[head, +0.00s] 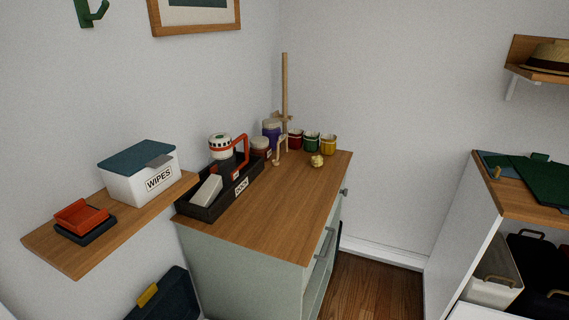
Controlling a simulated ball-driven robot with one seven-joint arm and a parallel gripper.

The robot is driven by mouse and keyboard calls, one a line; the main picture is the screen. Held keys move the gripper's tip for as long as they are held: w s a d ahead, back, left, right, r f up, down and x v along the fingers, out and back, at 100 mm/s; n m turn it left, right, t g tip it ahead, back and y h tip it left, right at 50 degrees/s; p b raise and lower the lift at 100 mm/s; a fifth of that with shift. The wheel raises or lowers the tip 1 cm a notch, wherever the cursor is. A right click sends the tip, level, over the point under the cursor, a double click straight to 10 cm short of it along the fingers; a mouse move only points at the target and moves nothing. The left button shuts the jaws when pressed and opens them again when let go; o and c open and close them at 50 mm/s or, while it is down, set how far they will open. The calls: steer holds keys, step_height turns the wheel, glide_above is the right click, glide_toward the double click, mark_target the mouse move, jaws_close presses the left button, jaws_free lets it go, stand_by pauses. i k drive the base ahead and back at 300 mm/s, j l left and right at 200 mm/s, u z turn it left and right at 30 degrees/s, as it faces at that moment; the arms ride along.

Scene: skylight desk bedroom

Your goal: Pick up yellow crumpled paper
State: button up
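The yellow crumpled paper (317,160) is a small pale yellow ball. It lies on the wooden top of the dresser (275,205), towards the back right, just in front of the green and yellow jars. My gripper is not in the head view, so its state is not shown.
A dark tray (214,209) with several items stands at the dresser's left. Jars, including a yellow one (328,144), and a wooden stand (285,95) line the back. A shelf (60,257) with a wipes box (140,172) juts out at left. The dresser top's front right is clear.

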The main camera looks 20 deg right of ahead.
mark_target(317, 161)
steer(key=i+l+u, duration=0.2)
steer(key=l+u, duration=0.15)
steer(key=i+l+u, duration=0.1)
steer(key=l+u, duration=0.3)
